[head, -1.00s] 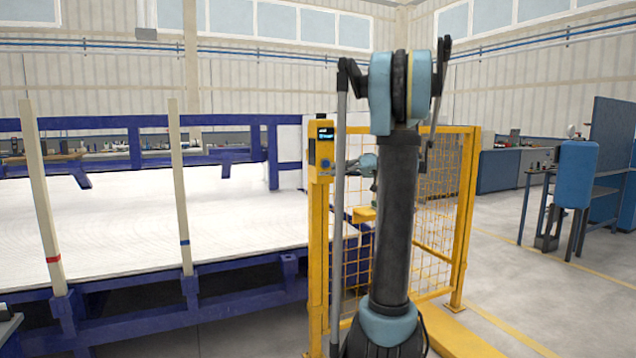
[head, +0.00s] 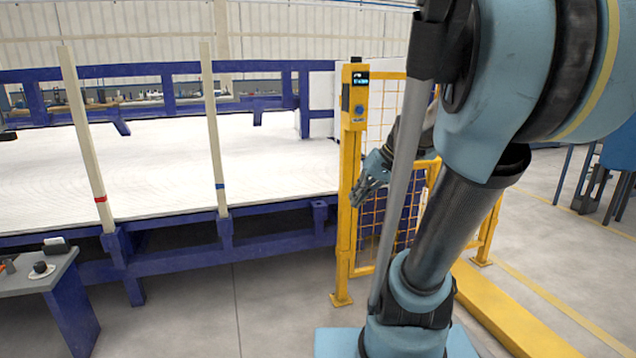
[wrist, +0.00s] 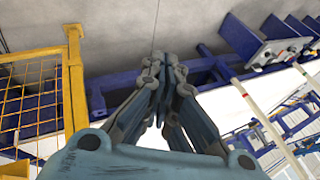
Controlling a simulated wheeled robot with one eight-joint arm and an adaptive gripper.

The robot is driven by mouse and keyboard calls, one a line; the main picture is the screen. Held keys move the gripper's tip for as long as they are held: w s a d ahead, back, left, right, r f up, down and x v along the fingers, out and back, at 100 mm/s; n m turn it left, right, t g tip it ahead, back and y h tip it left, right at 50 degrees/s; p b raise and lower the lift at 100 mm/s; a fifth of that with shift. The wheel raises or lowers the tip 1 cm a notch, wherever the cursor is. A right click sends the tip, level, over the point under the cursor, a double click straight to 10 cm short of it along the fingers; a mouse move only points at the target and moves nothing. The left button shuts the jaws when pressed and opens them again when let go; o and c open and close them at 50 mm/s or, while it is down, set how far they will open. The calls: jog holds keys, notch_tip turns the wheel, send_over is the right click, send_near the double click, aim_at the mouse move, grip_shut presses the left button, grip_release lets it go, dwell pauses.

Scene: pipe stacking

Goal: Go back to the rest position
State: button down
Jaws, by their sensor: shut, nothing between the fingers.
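My gripper (wrist: 160,62) points away from the wrist in the wrist view, its two fingers meeting at the tips with nothing between them. In the head view my gripper (head: 368,182) shows small beside the yellow fence post, partly behind my own arm. No pipe shows in it. My arm is bent and fills the right of the head view.
A yellow mesh fence (head: 345,230) with a control box (head: 357,98) stands close to my arm. A blue-framed rack (head: 175,258) with a white bed (head: 150,175) and two upright posts (head: 213,125) lies left. A small grey table (head: 38,272) stands front left. The floor (head: 270,310) before the rack is clear.

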jog(key=s+d+f+m+h, duration=0.1)
jog(key=s+d+f+h, duration=0.4)
jog(key=s+f, duration=0.7)
jog(key=s+d, duration=0.1)
jog(key=d, duration=0.1)
jog(key=shift+s+d+f+m+h, duration=0.3)
jog(key=shift+s+f+m+h, duration=0.05)
jog(key=shift+m+h, duration=0.05)
